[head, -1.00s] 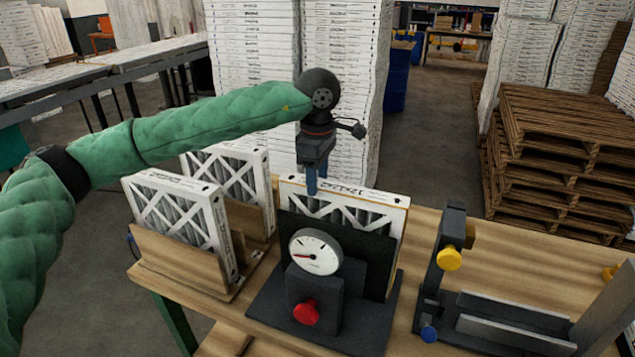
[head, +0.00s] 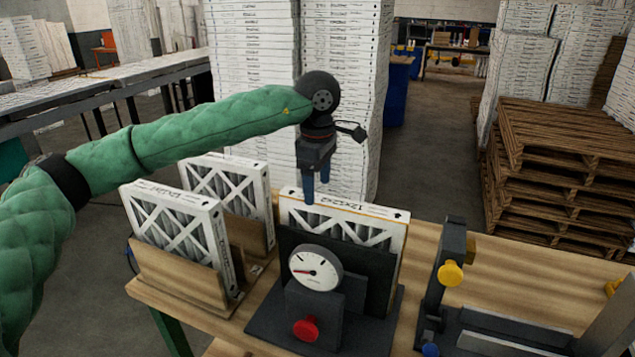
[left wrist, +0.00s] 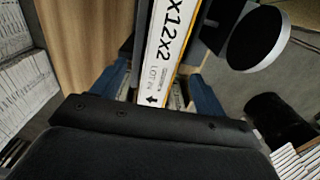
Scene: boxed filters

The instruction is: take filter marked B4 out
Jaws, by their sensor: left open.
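A white boxed filter (head: 345,222) stands upright in the dark gauge fixture (head: 365,275) at the middle of the table. Its top edge reads 12x12x2, and in the left wrist view the filter (left wrist: 163,50) also shows a small lot mark that I cannot read surely. Two more filters stand in wooden holders at left, one in front (head: 170,232) and one behind (head: 228,190). I see no clear B4 mark. My left gripper (head: 317,190) is open at the fixture filter's top edge. In the left wrist view that edge lies between the blue fingers (left wrist: 158,92), apart from both.
A white dial gauge (head: 316,270) and red knob (head: 306,329) are in front of the filter. A dark clamp stand with a yellow knob (head: 451,273) is at right. Bare tabletop (head: 530,285) lies beyond it. Tall filter stacks (head: 345,100) rise behind.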

